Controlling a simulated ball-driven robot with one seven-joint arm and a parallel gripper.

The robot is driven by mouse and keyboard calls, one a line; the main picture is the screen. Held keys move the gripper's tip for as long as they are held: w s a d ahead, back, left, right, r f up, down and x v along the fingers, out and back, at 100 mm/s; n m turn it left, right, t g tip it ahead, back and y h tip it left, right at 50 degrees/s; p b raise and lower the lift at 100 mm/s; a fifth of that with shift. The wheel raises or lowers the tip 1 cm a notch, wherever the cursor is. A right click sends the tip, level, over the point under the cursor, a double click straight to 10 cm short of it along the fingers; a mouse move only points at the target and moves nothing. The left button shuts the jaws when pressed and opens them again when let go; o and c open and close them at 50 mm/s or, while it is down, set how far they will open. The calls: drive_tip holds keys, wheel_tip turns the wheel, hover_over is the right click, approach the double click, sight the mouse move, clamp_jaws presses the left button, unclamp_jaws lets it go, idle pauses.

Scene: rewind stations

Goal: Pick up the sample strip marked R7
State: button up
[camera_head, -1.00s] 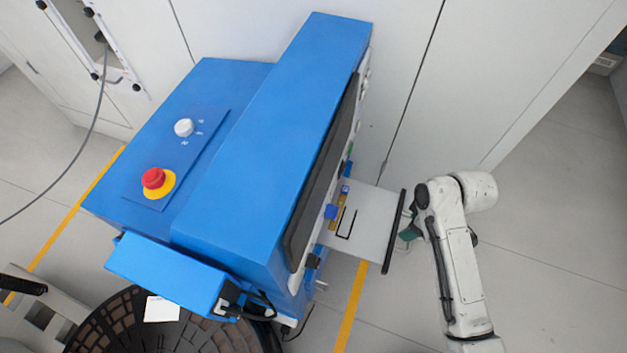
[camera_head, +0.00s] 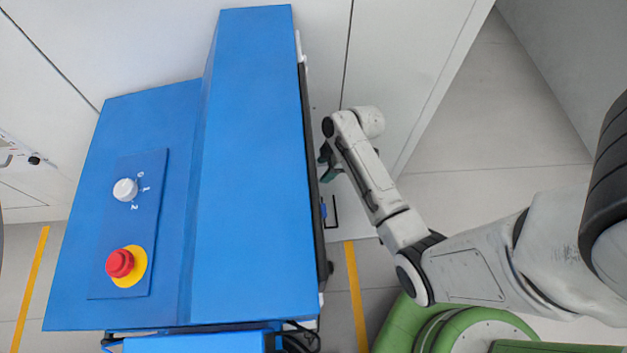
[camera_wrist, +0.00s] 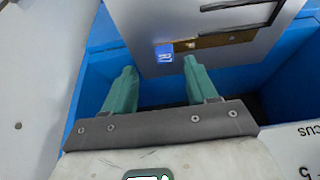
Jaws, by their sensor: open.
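In the wrist view, a small blue tab (camera_wrist: 164,53) with white marking sits on a grey metal plate (camera_wrist: 150,22); the marking is too small to read surely. A narrow brown strip (camera_wrist: 215,42) lies in line with it to the right; I cannot tell whether they are one piece. My gripper (camera_wrist: 160,66) has two green fingers, spread and empty. The tab appears between the fingertips, a little beyond them. In the head view, my gripper (camera_head: 325,164) is at the right side of the blue machine (camera_head: 250,170), and a bit of blue (camera_head: 323,210) shows below it.
A black handle (camera_wrist: 240,14) stands on the plate, right of the tab. Blue machine walls (camera_wrist: 95,85) flank the fingers. A red stop button (camera_head: 120,263) and a white knob (camera_head: 125,190) are on the machine's top. Open floor (camera_head: 480,180) lies to the right.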

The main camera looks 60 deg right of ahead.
drive_tip(key=shift+s+x, duration=0.15)
drive_tip(key=shift+x, duration=1.1)
drive_tip(key=shift+s+x, duration=0.15)
drive_tip(key=shift+x, duration=1.15)
drive_tip(key=shift+a, duration=0.15)
drive_tip(key=shift+c, duration=0.4)
clamp_jaws()
